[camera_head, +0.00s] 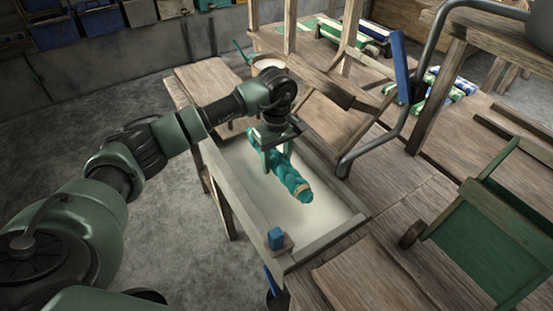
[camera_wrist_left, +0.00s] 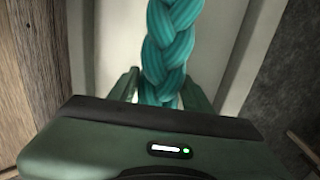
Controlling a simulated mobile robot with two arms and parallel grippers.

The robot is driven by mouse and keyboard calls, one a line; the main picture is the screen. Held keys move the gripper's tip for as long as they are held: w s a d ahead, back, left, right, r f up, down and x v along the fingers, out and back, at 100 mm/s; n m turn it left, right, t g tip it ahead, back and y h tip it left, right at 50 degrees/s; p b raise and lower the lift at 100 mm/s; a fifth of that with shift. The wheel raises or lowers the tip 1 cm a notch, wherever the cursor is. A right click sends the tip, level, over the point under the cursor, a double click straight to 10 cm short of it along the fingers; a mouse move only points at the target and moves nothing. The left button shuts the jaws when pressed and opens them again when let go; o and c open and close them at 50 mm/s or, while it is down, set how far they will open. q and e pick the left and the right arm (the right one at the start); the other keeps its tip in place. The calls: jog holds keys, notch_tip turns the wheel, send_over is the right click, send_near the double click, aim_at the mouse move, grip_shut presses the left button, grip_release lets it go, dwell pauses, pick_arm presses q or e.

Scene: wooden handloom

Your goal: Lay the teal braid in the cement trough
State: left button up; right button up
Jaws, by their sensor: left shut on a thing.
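The teal braid (camera_head: 290,176) is a thick plaited rope with a tan band near its lower end. My left gripper (camera_head: 272,150) is shut on the braid near its upper end. The braid is over the inside of the pale cement trough (camera_head: 325,205); I cannot tell whether it touches the trough floor. In the left wrist view the braid (camera_wrist_left: 168,55) runs up from between the two fingers (camera_wrist_left: 160,92), with the pale trough (camera_wrist_left: 225,60) behind it. My right gripper is not in view.
A blue block (camera_head: 276,238) sits at the trough's near end. A bent grey metal pipe (camera_head: 385,140) rises at the trough's right. A green cart-like box (camera_head: 490,235) stands on the wooden boards at the right. A white-filled pot (camera_head: 268,65) is beyond the trough.

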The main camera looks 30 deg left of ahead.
pick_arm(q)
jog(key=o, duration=1.2)
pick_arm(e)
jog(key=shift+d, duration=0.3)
pick_arm(q)
jog(key=shift+r, duration=0.1)
notch_tip(320, 180, up, 8)
jog(key=shift+f+b, duration=0.15)
jog(key=shift+b, duration=0.35)
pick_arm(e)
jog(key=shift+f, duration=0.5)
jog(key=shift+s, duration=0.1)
